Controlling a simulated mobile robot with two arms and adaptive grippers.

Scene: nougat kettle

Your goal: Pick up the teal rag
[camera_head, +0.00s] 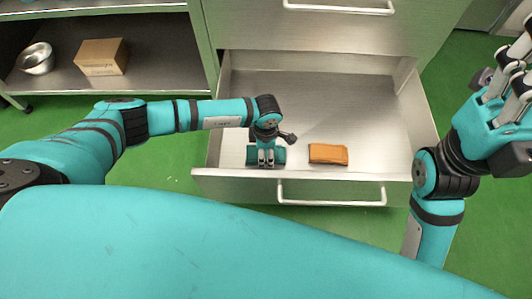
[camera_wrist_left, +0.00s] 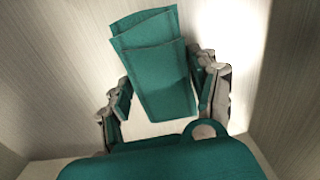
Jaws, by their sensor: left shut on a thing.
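The teal rag (camera_head: 281,156) is in the open drawer, near its front wall. In the left wrist view the rag (camera_wrist_left: 157,70) is a folded flat piece standing up between the two fingers. My left gripper (camera_head: 266,161) reaches down into the drawer and is shut on the rag, covering its middle in the head view. The left gripper's fingers (camera_wrist_left: 165,98) lie on both sides of the rag in the wrist view. My right gripper (camera_head: 507,82) is raised at the right edge, outside the drawer; its jaw gap is not clear.
A folded orange-brown cloth (camera_head: 328,154) lies in the drawer to the right of the rag. The metal drawer (camera_head: 225,183) has a bar handle in front. A closed drawer (camera_head: 330,30) is above. A shelf at left holds a cardboard box (camera_head: 101,57) and a metal bowl (camera_head: 36,59).

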